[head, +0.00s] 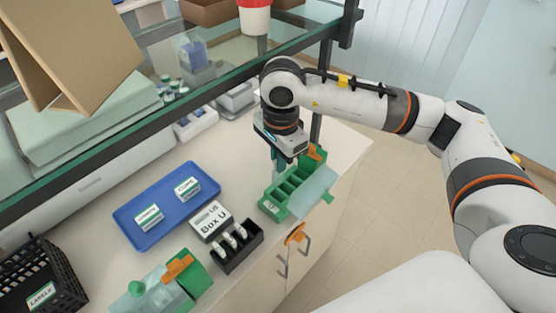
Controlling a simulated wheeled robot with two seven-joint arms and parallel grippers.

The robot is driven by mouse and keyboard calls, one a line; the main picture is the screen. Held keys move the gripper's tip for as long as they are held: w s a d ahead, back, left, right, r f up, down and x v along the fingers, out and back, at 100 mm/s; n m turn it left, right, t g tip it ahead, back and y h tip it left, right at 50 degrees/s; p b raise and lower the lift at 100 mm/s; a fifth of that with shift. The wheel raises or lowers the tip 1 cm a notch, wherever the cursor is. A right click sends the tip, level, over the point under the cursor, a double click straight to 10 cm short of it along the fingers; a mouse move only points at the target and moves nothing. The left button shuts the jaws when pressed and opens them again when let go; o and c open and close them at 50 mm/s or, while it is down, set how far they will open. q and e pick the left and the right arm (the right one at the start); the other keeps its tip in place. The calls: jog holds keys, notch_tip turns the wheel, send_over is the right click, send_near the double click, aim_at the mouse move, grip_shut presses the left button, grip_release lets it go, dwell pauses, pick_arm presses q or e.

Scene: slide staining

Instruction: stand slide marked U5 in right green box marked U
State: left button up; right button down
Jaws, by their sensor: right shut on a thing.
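The right green box (272,208) stands open near the bench's right end, with several compartments, an orange latch and a pale see-through lid folded toward the front. Its front label is too small to read. My right gripper (278,165) points down over the back left part of this box. It is shut on a slide, but the slide is mostly hidden at the fingertips and its mark cannot be read. I cannot tell whether it touches the box. A card (211,221) reads "U5" and "Box U". My left gripper is not in view.
A black rack (246,256) holds several white-ended slides. Another green box (196,278) with an orange latch is at the front. A blue tray (160,200) holds two labelled blocks. A black basket (62,272) stands left. A glass shelf (215,62) overhangs the bench behind.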

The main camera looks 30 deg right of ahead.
jog(key=m, duration=0.3)
jog(key=shift+w+d+m, duration=0.3)
jog(key=shift+w+d, duration=0.05)
jog(key=f+m, duration=0.1)
jog(key=m, duration=0.3)
jog(key=d+f+m+p, duration=0.1)
jog(key=m, duration=0.3)
jog(key=d+f+m, duration=0.1)
jog(key=m, duration=0.3)
jog(key=shift+w+m+p, duration=0.3)
jog(key=shift+w+p, duration=0.05)
jog(key=shift+w, duration=0.05)
jog(key=shift+f+b, duration=2.5)
jog(key=shift+f, duration=0.45)
